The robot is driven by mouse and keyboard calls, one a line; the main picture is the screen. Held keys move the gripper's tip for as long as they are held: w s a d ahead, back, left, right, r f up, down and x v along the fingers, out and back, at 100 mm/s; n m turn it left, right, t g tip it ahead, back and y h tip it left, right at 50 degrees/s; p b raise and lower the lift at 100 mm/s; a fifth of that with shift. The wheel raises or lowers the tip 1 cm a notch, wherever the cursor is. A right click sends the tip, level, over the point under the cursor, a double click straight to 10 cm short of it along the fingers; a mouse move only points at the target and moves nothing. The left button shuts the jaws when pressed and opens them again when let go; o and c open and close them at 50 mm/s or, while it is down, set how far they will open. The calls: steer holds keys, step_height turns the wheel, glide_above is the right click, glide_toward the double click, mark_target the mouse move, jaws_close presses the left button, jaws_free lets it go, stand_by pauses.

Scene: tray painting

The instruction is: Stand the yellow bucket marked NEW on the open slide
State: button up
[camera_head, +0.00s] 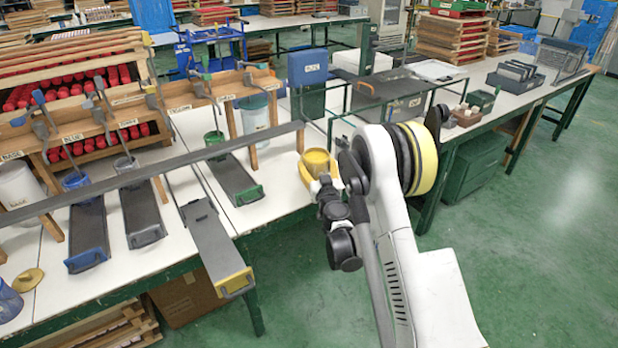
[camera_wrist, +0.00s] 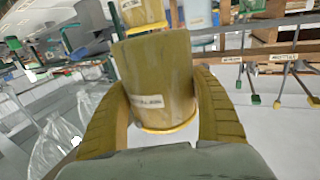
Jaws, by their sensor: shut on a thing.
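My gripper (camera_head: 318,178) is shut on a yellow bucket (camera_head: 316,160), held right of the white table's near edge, over the green floor. In the wrist view the bucket (camera_wrist: 158,62) sits between the two yellow fingers of my gripper (camera_wrist: 162,85), slightly tilted in the picture. It bears a pale label too blurred to read. The open slide (camera_head: 211,240), grey with a yellow front end, sticks out past the table's front edge, left of and nearer than the bucket. Its visible top is bare.
A green-ended slide (camera_head: 234,180), a grey one (camera_head: 142,210) and a blue-ended one (camera_head: 87,232) lie on the table left of my gripper. A long grey bar (camera_head: 160,166) crosses above them. Another yellowish container (camera_wrist: 142,12) shows behind the bucket. Green floor is clear at right.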

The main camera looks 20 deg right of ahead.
steer(key=w+a+f+b, duration=0.2)
steer(key=w+f, duration=0.1)
steer(key=w+a+f+b, duration=0.2)
steer(key=w+f, duration=0.1)
steer(key=f, duration=0.1)
steer(key=w+a+f+b, duration=0.2)
steer(key=w+f, duration=0.1)
steer(key=shift+a+f, duration=0.15)
steer(key=shift+f, duration=0.25)
steer(key=shift+r, duration=0.1)
steer(key=o, duration=1.4)
